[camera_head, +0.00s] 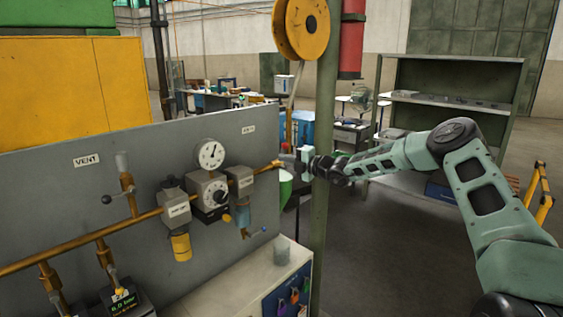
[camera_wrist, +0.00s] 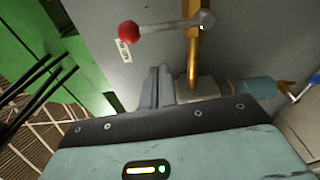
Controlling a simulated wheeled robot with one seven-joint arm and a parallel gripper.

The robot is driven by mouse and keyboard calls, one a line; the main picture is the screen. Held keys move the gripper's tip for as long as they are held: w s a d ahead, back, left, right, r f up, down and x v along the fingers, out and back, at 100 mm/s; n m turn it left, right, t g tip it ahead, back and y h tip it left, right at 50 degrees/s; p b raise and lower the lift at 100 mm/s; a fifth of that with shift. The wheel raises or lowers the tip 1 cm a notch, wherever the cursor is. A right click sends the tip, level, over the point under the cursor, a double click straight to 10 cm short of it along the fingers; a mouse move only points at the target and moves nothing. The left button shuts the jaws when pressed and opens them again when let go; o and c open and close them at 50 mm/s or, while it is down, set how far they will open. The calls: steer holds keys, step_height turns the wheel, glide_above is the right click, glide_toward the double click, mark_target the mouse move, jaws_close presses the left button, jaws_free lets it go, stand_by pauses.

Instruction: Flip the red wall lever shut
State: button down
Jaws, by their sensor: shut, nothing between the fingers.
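The red wall lever (camera_wrist: 165,27) shows at the top of the wrist view. It has a red ball knob (camera_wrist: 128,31) at the left end of a grey handle. The handle lies across a brass pipe (camera_wrist: 193,60) and ends at a pivot on the right. My gripper (camera_wrist: 158,72) is shut and empty, its fingertips apart from the handle in the picture. In the head view my gripper (camera_head: 283,161) is at the right end of the brass pipe by the grey panel.
The grey panel (camera_head: 75,210) carries a pressure gauge (camera_head: 211,155), a regulator (camera_head: 209,193) and a yellow-bowled filter (camera_head: 180,245) close to the pipe. A green post (camera_head: 325,110) stands beside my wrist. A cabinet (camera_head: 268,280) with padlocks is below.

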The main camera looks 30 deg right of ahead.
steer(key=b+v, duration=0.2)
steer(key=v, duration=0.4)
steer(key=shift+s, duration=0.5)
